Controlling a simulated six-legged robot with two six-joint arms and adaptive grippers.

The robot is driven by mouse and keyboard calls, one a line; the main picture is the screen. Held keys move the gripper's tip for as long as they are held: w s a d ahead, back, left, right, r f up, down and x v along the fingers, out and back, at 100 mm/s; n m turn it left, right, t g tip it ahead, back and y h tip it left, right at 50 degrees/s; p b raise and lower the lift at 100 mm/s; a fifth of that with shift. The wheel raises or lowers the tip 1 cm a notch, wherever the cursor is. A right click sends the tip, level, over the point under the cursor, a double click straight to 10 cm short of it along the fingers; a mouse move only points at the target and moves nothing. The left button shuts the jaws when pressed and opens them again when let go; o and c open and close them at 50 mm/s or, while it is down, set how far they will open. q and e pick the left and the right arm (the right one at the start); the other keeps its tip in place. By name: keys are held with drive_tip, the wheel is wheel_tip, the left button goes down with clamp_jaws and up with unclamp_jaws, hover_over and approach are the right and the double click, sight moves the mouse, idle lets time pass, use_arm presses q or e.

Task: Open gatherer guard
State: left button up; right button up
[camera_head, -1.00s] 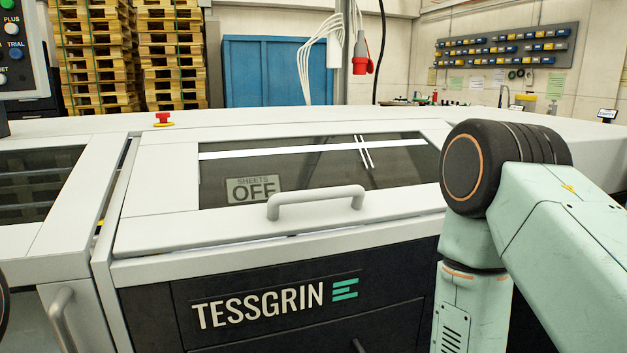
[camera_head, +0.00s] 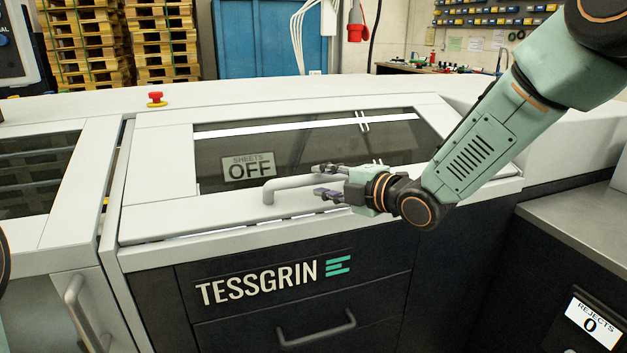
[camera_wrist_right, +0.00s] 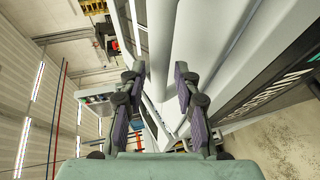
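The gatherer guard (camera_head: 160,170) is a white-framed cover with a dark window, lying closed on the machine. Its grey handle (camera_head: 290,183) is on the front part of the frame, and its right end is hidden behind my right gripper. My right gripper (camera_head: 322,181) is open, with its fingers pointing left at the right end of the handle. In the right wrist view, my right gripper (camera_wrist_right: 159,72) has its two fingers well apart, with a pale bar, apparently the handle (camera_wrist_right: 160,50), showing between them. I cannot tell whether they touch. My left gripper is not in view.
A "SHEETS OFF" sign (camera_head: 249,168) shows behind the window. A red button (camera_head: 156,98) is on the machine top. A lower drawer handle (camera_head: 316,329) is on the dark front. Another cover (camera_head: 70,215) adjoins at left. A grey counter (camera_head: 580,220) stands at right.

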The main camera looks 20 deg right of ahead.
sight(318, 180)
drive_tip(key=shift+x, duration=1.8)
drive_tip(key=shift+c, duration=0.3)
clamp_jaws()
